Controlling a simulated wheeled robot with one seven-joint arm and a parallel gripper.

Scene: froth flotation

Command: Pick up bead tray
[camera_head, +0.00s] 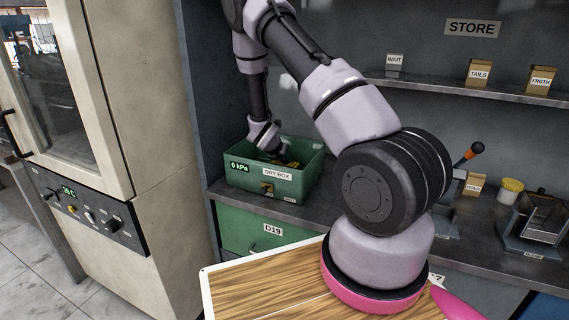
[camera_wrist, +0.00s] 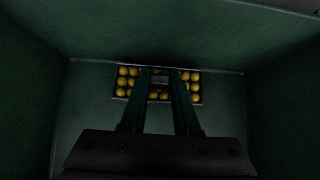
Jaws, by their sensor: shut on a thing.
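The bead tray (camera_wrist: 190,88) is a small dark tray of yellow beads, seen in the wrist view at the bottom of the green dry box. The green box, labelled DRY BOX (camera_head: 238,181), stands on the counter in the head view. My gripper (camera_wrist: 160,82) reaches down inside the box, its two fingers over the middle of the tray. It is shut on the tray, but the fingers hide the gripped part. In the head view my gripper (camera_head: 275,157) is partly hidden by the box's front wall, with a bit of yellow beside it. I cannot tell whether the tray touches the floor.
The box walls stand close around my gripper. A cream oven-like cabinet (camera_head: 150,130) stands left. A shelf (camera_head: 440,88) above holds blocks labelled WAIT, TAILS and FROTH. A yellow-lidded cup (camera_head: 510,190) and a metal device (camera_head: 535,222) stand on the right of the counter.

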